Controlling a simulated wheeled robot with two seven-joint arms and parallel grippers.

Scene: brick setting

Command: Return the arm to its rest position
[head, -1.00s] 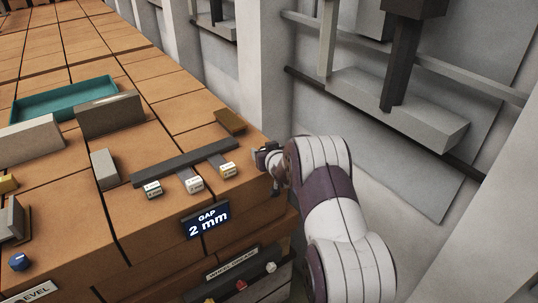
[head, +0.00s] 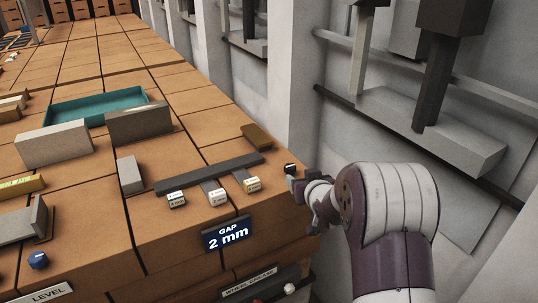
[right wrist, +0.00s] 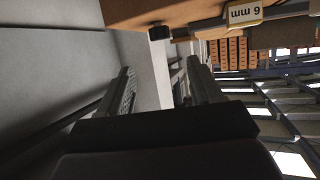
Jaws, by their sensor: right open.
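My right arm (head: 385,215), white and dark purple, comes in from the lower right of the head view. Its gripper (head: 298,183) is at the right edge of the brick-topped bench, close beside the bench's corner. In the right wrist view the two fingers (right wrist: 155,88) stand apart with nothing between them. The gripper is open and empty. My left gripper is not in view.
Grey blocks (head: 138,122) and a teal tray (head: 65,114) lie farther back. A grey wall with ledges (head: 430,130) stands at the right.

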